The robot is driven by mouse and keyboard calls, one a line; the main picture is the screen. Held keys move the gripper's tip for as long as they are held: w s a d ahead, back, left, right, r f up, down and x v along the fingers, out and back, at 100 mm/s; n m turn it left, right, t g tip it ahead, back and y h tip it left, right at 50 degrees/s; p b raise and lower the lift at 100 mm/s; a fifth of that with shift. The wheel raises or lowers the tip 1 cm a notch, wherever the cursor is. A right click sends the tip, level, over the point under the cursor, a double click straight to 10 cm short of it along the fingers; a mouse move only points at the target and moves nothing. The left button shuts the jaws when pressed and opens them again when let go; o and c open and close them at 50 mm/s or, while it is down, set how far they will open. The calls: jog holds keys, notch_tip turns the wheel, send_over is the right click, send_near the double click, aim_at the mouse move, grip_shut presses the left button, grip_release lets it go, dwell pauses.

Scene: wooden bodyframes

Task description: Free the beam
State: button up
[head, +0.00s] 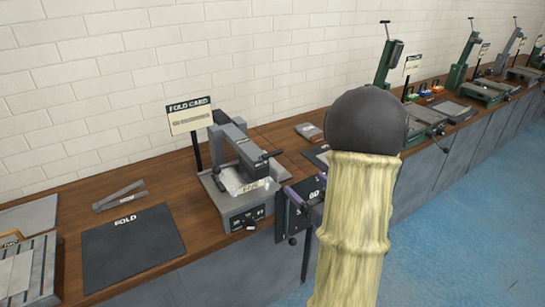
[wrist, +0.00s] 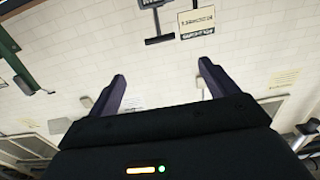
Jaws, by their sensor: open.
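A grey bench machine (head: 245,208) stands on the wooden bench below a "FOLD CARD" sign (head: 189,116). Its thick grey arm (head: 232,140) slopes down from a rear post, with a dark handle near its front end. A pale, crumpled-looking piece (head: 243,184) lies under the arm. Dark knobs (head: 250,224) are on its front. I cannot tell for certain which part is the beam. My gripper (head: 303,196) is just right of the machine, partly hidden by my arm. In the wrist view its two purple fingers (wrist: 162,85) are apart with nothing between them.
A dark "FOLD" mat (head: 130,247) and a grey V-shaped tool (head: 119,197) lie left of the machine. A slotted grey block (head: 30,270) is at the far left. Green-framed machines (head: 388,62) stand farther right. Blue floor (head: 470,230) is open in front.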

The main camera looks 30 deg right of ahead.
aim_at(274, 155)
jog(key=shift+w, duration=0.1)
jog(key=w+p, duration=0.2)
jog(key=w, duration=0.3)
jog(key=w+a+p, duration=0.1)
jog(key=w+p, duration=0.1)
jog(key=w, duration=0.4)
jog(key=w+p, duration=0.2)
jog(key=w, duration=0.4)
jog(key=shift+w+a, duration=0.1)
jog(key=shift+a, duration=0.1)
jog(key=c, duration=1.4)
